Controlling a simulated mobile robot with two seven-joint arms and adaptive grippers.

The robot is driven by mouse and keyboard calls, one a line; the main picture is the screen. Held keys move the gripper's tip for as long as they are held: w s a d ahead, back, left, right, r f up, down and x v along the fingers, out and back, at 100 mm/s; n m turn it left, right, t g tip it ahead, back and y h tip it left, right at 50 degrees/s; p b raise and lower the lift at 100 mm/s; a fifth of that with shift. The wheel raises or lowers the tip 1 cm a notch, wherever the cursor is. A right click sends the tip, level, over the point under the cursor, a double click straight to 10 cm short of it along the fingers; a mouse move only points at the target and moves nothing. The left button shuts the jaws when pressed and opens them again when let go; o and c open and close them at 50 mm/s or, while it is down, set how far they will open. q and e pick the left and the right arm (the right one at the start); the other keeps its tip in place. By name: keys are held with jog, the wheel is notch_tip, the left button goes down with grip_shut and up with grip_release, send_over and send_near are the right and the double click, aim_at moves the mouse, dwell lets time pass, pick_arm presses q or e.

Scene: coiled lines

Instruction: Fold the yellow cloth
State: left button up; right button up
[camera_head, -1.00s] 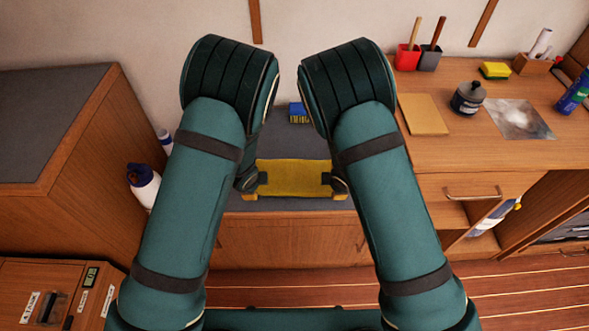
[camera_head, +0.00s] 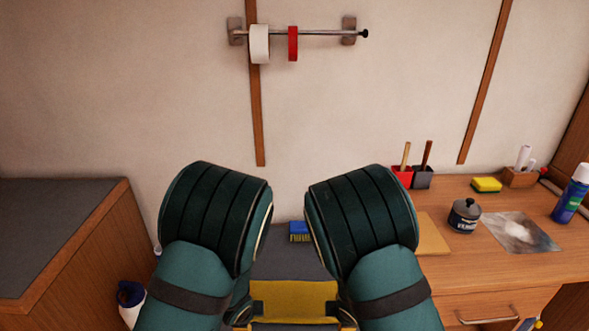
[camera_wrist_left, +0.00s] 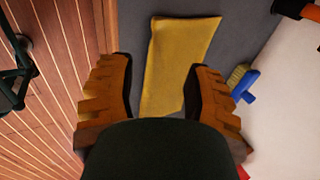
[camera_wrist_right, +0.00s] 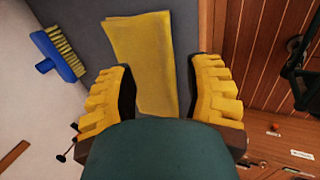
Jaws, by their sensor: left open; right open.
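The yellow cloth (camera_head: 293,298) lies flat as a long strip on a grey worktop between my two arms; its near part is cut off by the bottom of the head view. It also shows in the left wrist view (camera_wrist_left: 178,60) and in the right wrist view (camera_wrist_right: 140,55), where a line along one side suggests layers. My left gripper (camera_wrist_left: 157,66) is open, its fingers over one end of the cloth. My right gripper (camera_wrist_right: 162,66) is open over the other end. Neither is closed on it. My forearms largely hide both grippers in the head view.
A blue brush (camera_head: 300,231) lies behind the cloth, near the wall. On the right bench are a tan board (camera_head: 432,238), a dark jar (camera_head: 465,215), a yellow sponge (camera_head: 486,185) and a spray can (camera_head: 571,196). A wall rod (camera_head: 325,33) holds white and red rolls.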

pick_arm(q)
jog(key=s+d+f+n+g+h, duration=0.1)
jog(key=s+f+n+h, duration=0.1)
jog(key=s+n, duration=0.5)
jog(key=s+d+f+n+g+h, duration=0.1)
jog(key=s+f+n, duration=0.3)
jog(key=s+n, duration=0.4)
jog(key=shift+s+d+n+g+h, duration=0.2)
jog(key=shift+n+g+h, duration=0.4)
jog(key=shift+n, duration=1.7)
pick_arm(e)
jog(key=s+a+f+m+g+y, duration=0.1)
jog(key=s+f+m+y, duration=0.1)
jog(key=s+m, duration=0.5)
jog(key=s+a+f+m+g+y, duration=0.1)
jog(key=s+f+m, duration=0.3)
jog(key=s+m, duration=0.4)
jog(key=shift+s+a+m+g+y, duration=0.2)
jog(key=shift+m+g+y, duration=0.4)
jog(key=shift+m, duration=1.7)
